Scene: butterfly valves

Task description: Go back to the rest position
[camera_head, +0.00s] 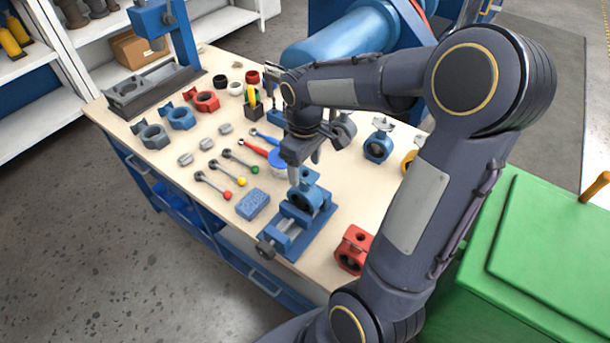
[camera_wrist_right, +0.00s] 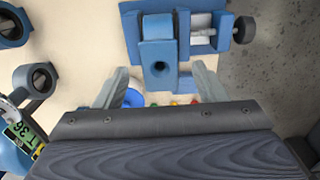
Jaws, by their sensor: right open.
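My right gripper (camera_head: 305,165) hangs above the workbench, just over a blue valve body (camera_head: 307,197) clamped in a blue vise (camera_head: 296,232). In the right wrist view, its two fingers (camera_wrist_right: 160,90) are spread apart with nothing between them. The valve body (camera_wrist_right: 159,68) shows beyond the fingertips in that view, with the vise (camera_wrist_right: 200,40) around it. The gap between fingertips and valve is hard to judge. My left gripper does not show.
A green cabinet (camera_head: 540,240) stands at right. A blue press (camera_head: 160,45) stands at the far left. Open floor (camera_head: 90,240) lies at left.

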